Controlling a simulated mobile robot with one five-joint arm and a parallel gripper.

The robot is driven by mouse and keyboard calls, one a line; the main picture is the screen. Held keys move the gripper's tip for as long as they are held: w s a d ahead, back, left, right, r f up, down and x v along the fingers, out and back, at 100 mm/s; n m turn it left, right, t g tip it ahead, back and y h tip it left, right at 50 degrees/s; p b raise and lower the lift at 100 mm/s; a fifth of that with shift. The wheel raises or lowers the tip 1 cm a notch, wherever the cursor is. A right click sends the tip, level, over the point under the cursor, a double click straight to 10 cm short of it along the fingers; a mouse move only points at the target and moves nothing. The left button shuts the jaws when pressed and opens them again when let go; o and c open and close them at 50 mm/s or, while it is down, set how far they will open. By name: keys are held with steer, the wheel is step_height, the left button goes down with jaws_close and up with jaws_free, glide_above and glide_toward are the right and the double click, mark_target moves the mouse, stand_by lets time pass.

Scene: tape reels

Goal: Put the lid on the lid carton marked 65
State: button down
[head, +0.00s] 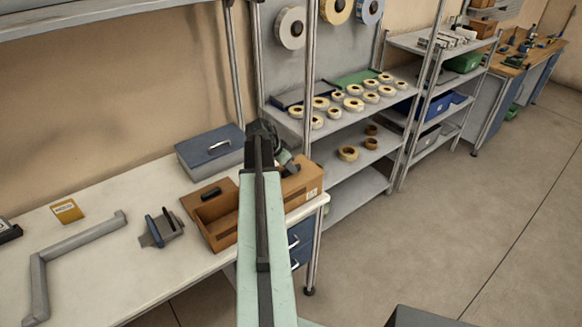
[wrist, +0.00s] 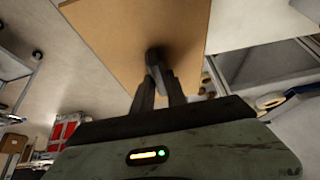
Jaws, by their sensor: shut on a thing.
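My gripper (wrist: 157,80) is shut on a dark knob (wrist: 155,55) that stands out from a flat brown panel, which looks like the lid (wrist: 115,25). In the head view my gripper (head: 275,145) is at the far end of my arm, over the back right of the white bench. A brown carton (head: 303,183) with a small pale label stands just beyond and below it, at the bench's right end. The label's number is too small to read. My arm covers part of this carton, so I cannot tell whether the lid touches it.
A brown open-topped box (head: 218,222) sits left of my arm, near a blue case (head: 210,148). A tape dispenser (head: 160,228), a yellow card (head: 67,211) and a grey angled bar (head: 75,240) lie farther left. Shelves with tape reels (head: 353,104) stand behind to the right.

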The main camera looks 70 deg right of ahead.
steer(key=c, duration=1.3)
jaws_free()
steer(key=shift+o, duration=0.2)
steer(key=p+v, duration=0.6)
steer(key=v, duration=0.1)
steer(key=shift+a+r+p, duration=0.2)
steer(key=shift+r+p, duration=0.15)
steer(key=shift+p, duration=0.05)
steer(key=shift+w, duration=0.1)
